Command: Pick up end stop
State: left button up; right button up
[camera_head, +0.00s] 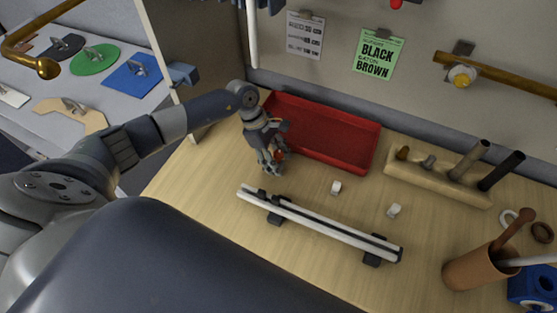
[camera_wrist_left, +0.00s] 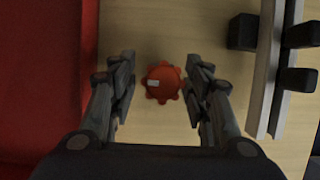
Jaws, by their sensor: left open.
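Two small whitish blocks, which could be end stops, lie on the wooden table: one (camera_head: 336,187) between the red tray and the rail, the other (camera_head: 394,210) farther right. A red scalloped knob (camera_wrist_left: 163,82) with a small pale mark lies on the table; it shows partly behind the fingers in the head view (camera_head: 279,155). My left gripper (camera_head: 271,169) points down beside the tray's left end. In the left wrist view its open fingers (camera_wrist_left: 159,68) stand either side of the knob, with gaps on both sides. The right gripper is not in view.
A red tray (camera_head: 330,135) stands behind, close to the left gripper. A pale rail (camera_head: 315,223) on dark feet lies in front.

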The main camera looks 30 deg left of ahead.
pick_arm(q)
jog(key=shift+s+d+f, duration=0.1)
jog(key=shift+d+f, duration=0.1)
jog(key=shift+f, duration=0.5)
jog(key=shift+c, duration=0.8)
grip_shut()
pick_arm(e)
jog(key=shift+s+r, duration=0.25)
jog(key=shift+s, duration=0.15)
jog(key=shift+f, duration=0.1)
